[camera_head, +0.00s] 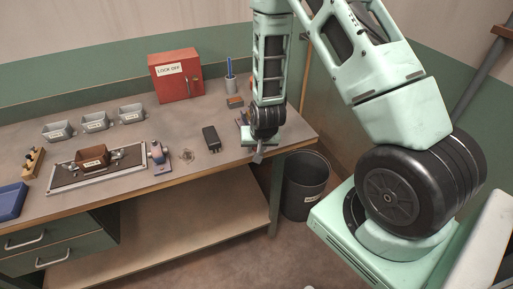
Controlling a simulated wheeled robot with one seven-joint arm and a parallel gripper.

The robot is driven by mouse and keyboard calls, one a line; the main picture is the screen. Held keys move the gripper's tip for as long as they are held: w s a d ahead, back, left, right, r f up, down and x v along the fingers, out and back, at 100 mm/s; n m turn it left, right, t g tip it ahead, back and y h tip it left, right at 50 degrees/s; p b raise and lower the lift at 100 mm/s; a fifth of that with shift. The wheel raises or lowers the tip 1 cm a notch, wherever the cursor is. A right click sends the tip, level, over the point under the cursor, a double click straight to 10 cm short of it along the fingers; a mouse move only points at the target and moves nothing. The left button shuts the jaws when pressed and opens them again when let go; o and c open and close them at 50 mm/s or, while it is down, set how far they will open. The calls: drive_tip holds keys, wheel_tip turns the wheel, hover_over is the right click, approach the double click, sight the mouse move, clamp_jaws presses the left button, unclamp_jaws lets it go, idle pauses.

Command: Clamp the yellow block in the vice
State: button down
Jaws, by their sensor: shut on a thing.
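My gripper (258,156) hangs at the front edge of the bench, near its right end, below the dark wrist. Its fingers look closed at a part of the vice, most likely the handle, too small to make out.
A red lock-off box (177,75), a pen cup (231,84) and several grey hoppers (95,122) stand at the back. A black case (211,138) lies left of the vice. A dark waste bin (306,185) stands on the floor.

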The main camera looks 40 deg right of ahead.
drive_tip(key=c, duration=1.1)
unclamp_jaws()
drive_tip(key=shift+s+f, duration=0.1)
drive_tip(key=shift+f, duration=0.05)
drive_tip(key=shift+b+v, duration=1.25)
drive_tip(key=shift+v, duration=7.4)
drive_tip(key=shift+a, duration=0.1)
